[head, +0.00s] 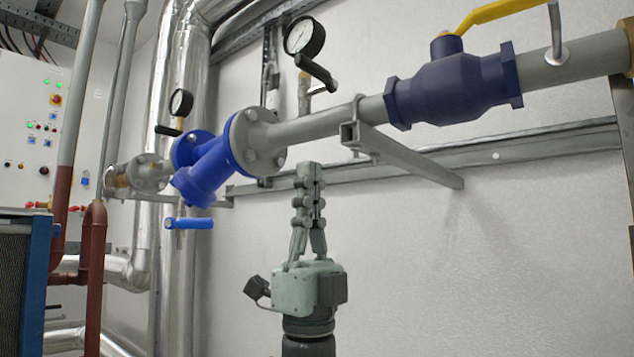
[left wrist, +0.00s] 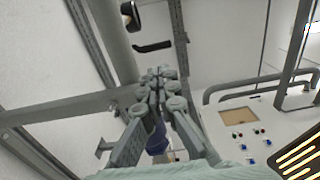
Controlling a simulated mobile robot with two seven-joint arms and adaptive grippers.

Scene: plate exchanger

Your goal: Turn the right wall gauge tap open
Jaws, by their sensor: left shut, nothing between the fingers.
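The right wall gauge (head: 304,37) has a white dial and black rim and stands above the grey pipe. Its tap has a black lever (head: 316,71) that slopes down to the right. My left gripper (head: 310,170) points up, shut and empty, below the pipe and apart from the lever. In the left wrist view the closed fingers (left wrist: 158,75) show in the middle, with a black lever (left wrist: 153,46) and part of a gauge (left wrist: 128,15) beyond them; I cannot tell for certain which gauge this is. My right gripper is in neither view.
A grey bracket arm (head: 410,171) juts from the wall to the right of my gripper. A blue strainer (head: 215,165) with a blue lever (head: 189,223) is to the left. A smaller gauge (head: 181,102) stands further left. The wall area at lower right is clear.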

